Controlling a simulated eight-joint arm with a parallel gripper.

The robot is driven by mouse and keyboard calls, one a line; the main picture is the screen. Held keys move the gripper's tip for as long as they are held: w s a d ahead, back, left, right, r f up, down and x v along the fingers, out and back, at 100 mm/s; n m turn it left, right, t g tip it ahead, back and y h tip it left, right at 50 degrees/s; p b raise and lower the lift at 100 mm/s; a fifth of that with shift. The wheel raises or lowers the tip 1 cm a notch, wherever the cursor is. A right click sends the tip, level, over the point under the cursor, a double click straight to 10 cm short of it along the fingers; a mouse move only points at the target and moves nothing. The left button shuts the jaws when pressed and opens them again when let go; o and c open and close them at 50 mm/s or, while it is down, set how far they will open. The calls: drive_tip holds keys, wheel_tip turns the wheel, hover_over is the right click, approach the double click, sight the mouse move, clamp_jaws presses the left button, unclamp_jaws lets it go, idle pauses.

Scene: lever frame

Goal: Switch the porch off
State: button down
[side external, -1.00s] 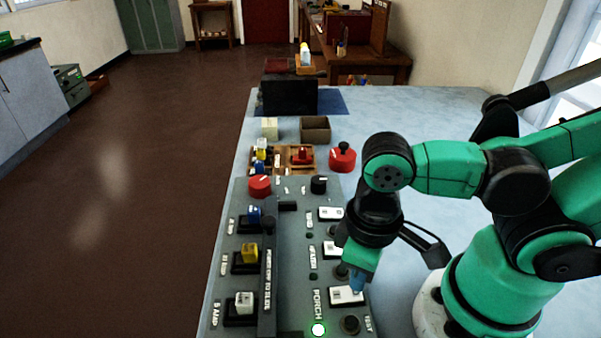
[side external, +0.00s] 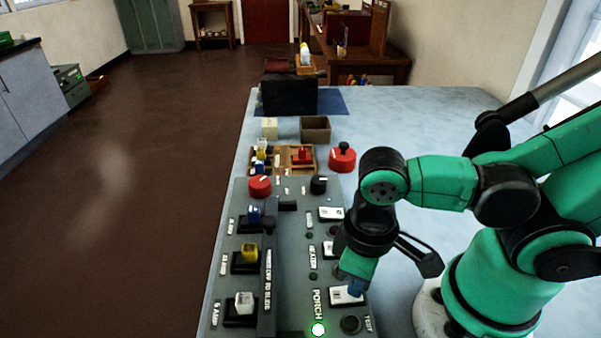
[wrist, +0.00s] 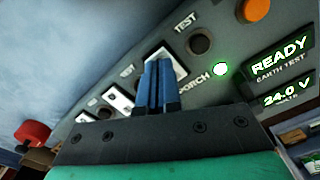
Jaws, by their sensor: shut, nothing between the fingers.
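The porch rocker switch (side external: 341,297) is a white plate on the right side of the grey panel (side external: 293,255), beside the PORCH label. A green lamp (side external: 319,329) next to that label is lit, and it also shows in the wrist view (wrist: 221,69). My gripper (side external: 356,289) is shut and empty, its blue fingertips over the porch switch. In the wrist view the fingers (wrist: 160,80) are together and cover part of the white switch (wrist: 166,60). I cannot tell whether they touch it.
More white switches (side external: 330,213) run up the panel. A dark TEST button (side external: 351,325) lies close by the porch switch. Blue, yellow and white fuses (side external: 250,253) stand at the left beside a dark bar (side external: 268,285).

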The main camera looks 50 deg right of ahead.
drive_tip(key=shift+f, duration=0.35)
drive_tip(key=shift+r, duration=3.55)
drive_tip(key=w+d+t, duration=0.1)
drive_tip(key=w, duration=0.1)
drive_tip(key=w+d+m+t, duration=0.1)
drive_tip(key=w, duration=0.1)
drive_tip(key=w+t, duration=0.1)
drive_tip(key=w, duration=0.1)
drive_tip(key=shift+w+d+r+m+y, duration=0.1)
drive_tip(key=shift+w+d+m+y, duration=0.2)
drive_tip(key=shift+d+y, duration=0.1)
drive_tip(key=w+d+r+m+t, duration=0.1)
drive_tip(key=w+d+t, duration=0.3)
drive_tip(key=w+d, duration=0.1)
drive_tip(key=shift+w+d+r+h, duration=0.25)
drive_tip(key=shift+d+r+h, duration=0.05)
drive_tip(key=shift+r+h, duration=0.1)
